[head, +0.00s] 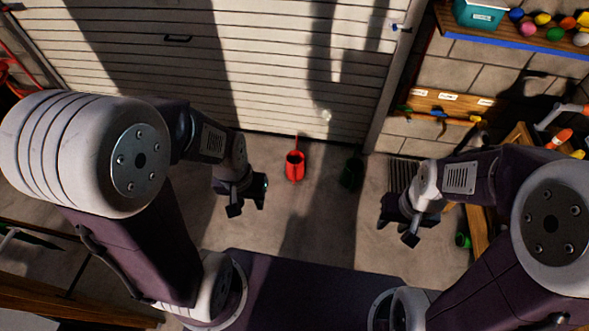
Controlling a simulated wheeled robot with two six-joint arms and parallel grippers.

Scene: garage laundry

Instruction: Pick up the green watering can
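A dark green object (351,172), which looks like the green watering can, stands on the floor in shadow close to the garage door, near the middle of the head view. Its spout and handle are hard to make out. A red watering can (295,167) stands to its left. My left gripper (248,208) is open and empty, to the left of the red can and nearer to me. My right gripper (397,232) is open and empty, to the right of the dark green object and nearer to me. Neither gripper touches a can.
The white slatted garage door (240,60) closes off the back. A wooden shelf (545,40) with a teal box (480,14) and several coloured balls is at the upper right. A small green item (462,240) lies at the right. The floor (315,215) between my grippers is clear.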

